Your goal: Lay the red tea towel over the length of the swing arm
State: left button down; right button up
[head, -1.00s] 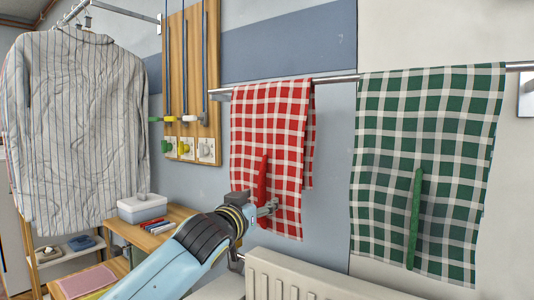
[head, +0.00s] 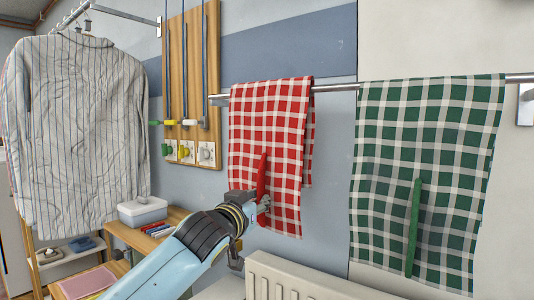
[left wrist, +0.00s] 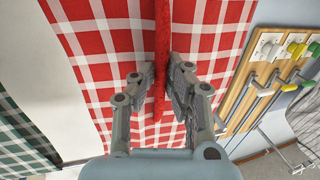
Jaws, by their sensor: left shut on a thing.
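The red tea towel (head: 285,115), red and white checked, hangs over a chrome wall rail (head: 335,88). A raised solid red strip (head: 262,175) stands out from its front and runs roughly upright. My left gripper (head: 263,203) is shut on the lower part of this strip. In the left wrist view, the fingers of this gripper (left wrist: 158,78) sit on both sides of the strip (left wrist: 162,35), in front of the towel (left wrist: 100,45). I cannot tell for sure which bar is the swing arm. My right gripper is out of view.
A green checked towel (head: 385,150) with a green strip hangs to the right on the same rail. A white radiator (head: 290,280) stands below. A striped shirt (head: 75,120) hangs at left, near a wooden wall panel (head: 175,60) with knobs. A box (head: 143,208) sits on a shelf.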

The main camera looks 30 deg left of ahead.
pick_arm(q)
notch_tip(320, 180, up, 35)
jog(key=p, duration=3)
jog(key=shift+p, duration=0.35)
jog(key=shift+s, duration=0.1)
jog(key=s, duration=0.8)
jog(key=shift+a, duration=0.25)
